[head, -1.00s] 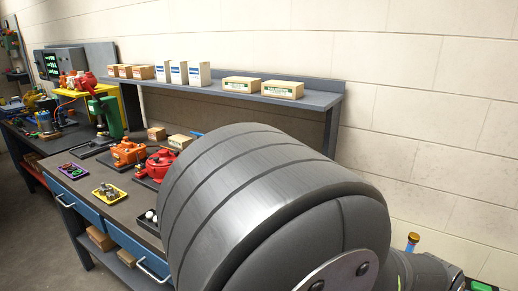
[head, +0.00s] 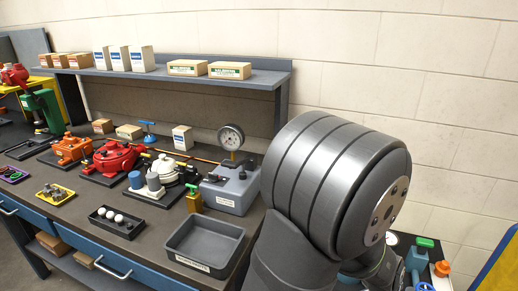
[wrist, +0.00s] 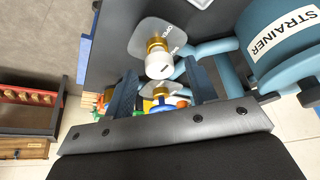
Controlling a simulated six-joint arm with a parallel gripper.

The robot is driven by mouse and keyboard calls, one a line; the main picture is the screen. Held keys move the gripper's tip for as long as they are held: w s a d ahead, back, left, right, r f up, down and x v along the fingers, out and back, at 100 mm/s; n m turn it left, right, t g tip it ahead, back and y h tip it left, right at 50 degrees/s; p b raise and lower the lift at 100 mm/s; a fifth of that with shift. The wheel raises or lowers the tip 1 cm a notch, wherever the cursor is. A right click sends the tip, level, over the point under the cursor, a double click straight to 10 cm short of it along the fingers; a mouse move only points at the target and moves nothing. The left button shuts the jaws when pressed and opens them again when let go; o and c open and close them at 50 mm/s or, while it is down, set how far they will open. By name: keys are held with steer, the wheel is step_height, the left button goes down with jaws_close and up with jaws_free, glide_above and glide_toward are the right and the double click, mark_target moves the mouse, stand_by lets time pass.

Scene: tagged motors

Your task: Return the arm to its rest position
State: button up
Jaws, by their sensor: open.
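My gripper (wrist: 161,70) shows in the wrist view with its two dark fingers spread apart. I see nothing held between them. Beyond the fingers are a brass and white fitting (wrist: 158,62) on a grey plate and smaller coloured parts, partly hidden by the gripper. My large grey arm link (head: 335,180) fills the right of the head view. The gripper itself cannot be made out in the head view.
A teal body labelled STRAINER (wrist: 285,45) is close to the right finger in the wrist view. The workbench (head: 75,210) holds red and orange motors (head: 112,158), a grey tray (head: 205,245) and a gauge (head: 231,137). A shelf (head: 180,78) carries boxes.

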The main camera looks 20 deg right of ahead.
stand_by(0.4)
steer(key=v, duration=1.7)
steer(key=x, duration=1.8)
steer(key=shift+a+r+m, duration=0.1)
steer(key=shift+r+m, duration=0.05)
steer(key=shift+m, duration=0.25)
steer(key=shift+w+m+g, duration=0.15)
steer(key=shift+m+g, duration=0.55)
steer(key=shift+m, duration=0.9)
steer(key=shift+w+m+g+y, duration=0.1)
steer(key=shift+m+g+y, duration=0.3)
steer(key=shift+m, duration=1)
steer(key=shift+w+m+g+y, duration=0.15)
steer(key=shift+m+g, duration=0.45)
steer(key=shift+m, duration=0.8)
steer(key=shift+s, duration=0.1)
